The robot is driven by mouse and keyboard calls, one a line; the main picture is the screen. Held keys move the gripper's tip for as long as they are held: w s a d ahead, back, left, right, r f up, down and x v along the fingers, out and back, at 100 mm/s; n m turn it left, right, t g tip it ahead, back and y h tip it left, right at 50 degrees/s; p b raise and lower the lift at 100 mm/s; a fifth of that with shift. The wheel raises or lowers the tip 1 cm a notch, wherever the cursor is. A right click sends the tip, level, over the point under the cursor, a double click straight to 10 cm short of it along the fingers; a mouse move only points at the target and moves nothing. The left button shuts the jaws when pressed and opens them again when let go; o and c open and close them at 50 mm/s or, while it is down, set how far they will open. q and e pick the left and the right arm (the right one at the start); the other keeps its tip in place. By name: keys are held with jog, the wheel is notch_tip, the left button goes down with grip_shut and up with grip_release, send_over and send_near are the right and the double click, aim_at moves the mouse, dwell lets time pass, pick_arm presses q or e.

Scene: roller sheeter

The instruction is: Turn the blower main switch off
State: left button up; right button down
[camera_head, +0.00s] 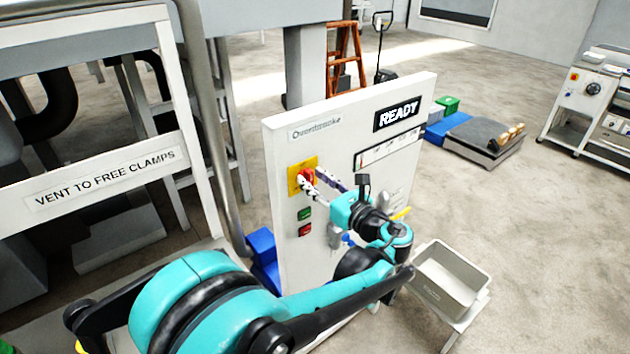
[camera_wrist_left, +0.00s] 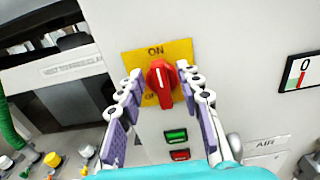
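The blower main switch is a red rotary knob (camera_wrist_left: 160,85) on a yellow plate (camera_wrist_left: 184,50) marked ON at the top. The white line on the knob points up, toward ON. The lower lettering on the plate is partly hidden. In the head view the knob (camera_head: 308,178) sits on the upper left of the white control panel (camera_head: 350,150). My left gripper (camera_head: 317,182) is at the panel, with one finger on each side of the knob. In the left wrist view, small gaps show between fingers and knob, so it looks open. My right gripper is not in view.
A green button (camera_wrist_left: 176,136) and a red button (camera_wrist_left: 180,155) are below the knob. A READY display (camera_head: 396,115) is at the panel's upper right. A grey bin (camera_head: 452,277) stands right of the panel, and a white frame (camera_head: 105,183) stands left.

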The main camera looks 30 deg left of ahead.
pick_arm(q)
grip_shut()
jog(key=shift+n, duration=0.3)
jog(key=n, duration=0.3)
jog(key=shift+s+a+f+n, duration=0.1)
jog(key=shift+s+n, duration=0.2)
jog(key=shift+n, duration=0.1)
jog(key=shift+s+a+f+n+b, duration=0.15)
jog(key=shift+f+n+b, duration=0.1)
jog(key=shift+n, duration=2)
jog(key=shift+s+f+n+b, duration=0.15)
jog(key=shift+f+n+b, duration=0.1)
jog(key=shift+n, duration=1.95)
jog(key=shift+s+a+f+n+b, duration=0.15)
jog(key=shift+f+n, duration=0.1)
jog(key=shift+n, duration=2)
jog(key=shift+d, duration=0.1)
